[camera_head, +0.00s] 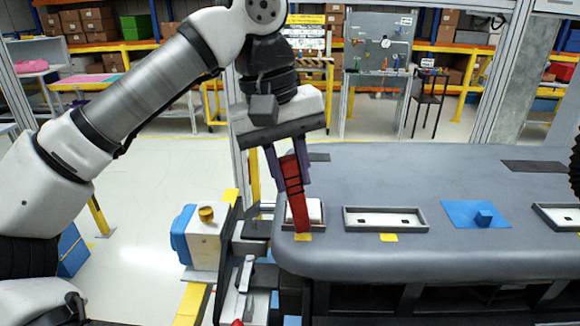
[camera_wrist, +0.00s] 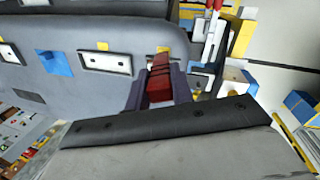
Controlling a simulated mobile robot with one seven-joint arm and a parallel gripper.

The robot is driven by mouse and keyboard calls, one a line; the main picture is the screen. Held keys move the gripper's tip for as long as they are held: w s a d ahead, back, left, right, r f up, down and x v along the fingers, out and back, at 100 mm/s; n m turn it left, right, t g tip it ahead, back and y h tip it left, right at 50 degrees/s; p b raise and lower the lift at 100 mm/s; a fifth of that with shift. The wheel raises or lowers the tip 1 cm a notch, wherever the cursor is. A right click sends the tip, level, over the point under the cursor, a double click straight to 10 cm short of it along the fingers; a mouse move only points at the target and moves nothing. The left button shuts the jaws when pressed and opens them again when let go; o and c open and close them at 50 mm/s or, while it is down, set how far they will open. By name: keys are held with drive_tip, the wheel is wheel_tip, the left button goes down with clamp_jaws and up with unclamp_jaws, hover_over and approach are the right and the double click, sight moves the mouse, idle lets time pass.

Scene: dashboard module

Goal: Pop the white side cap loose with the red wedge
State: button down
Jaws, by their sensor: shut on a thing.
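The red wedge (camera_head: 292,190) is held upright between the purple-grey fingers of my gripper (camera_head: 289,170), which is shut on it. The wedge's lower end reaches down to the white side cap (camera_head: 312,211) at the left end of the grey dashboard (camera_head: 430,180). I cannot tell whether the tip touches the cap or its dark frame. A yellow mark (camera_head: 303,237) lies just below the tip. In the wrist view the red wedge (camera_wrist: 160,82) points away between the fingers, and the cap is mostly hidden behind it.
A white panel in a dark frame (camera_head: 385,219) sits to the right, with a yellow tab below.

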drive_tip(key=shift+f+b, duration=0.4)
drive_tip(key=shift+f, duration=0.2)
idle(1.0)
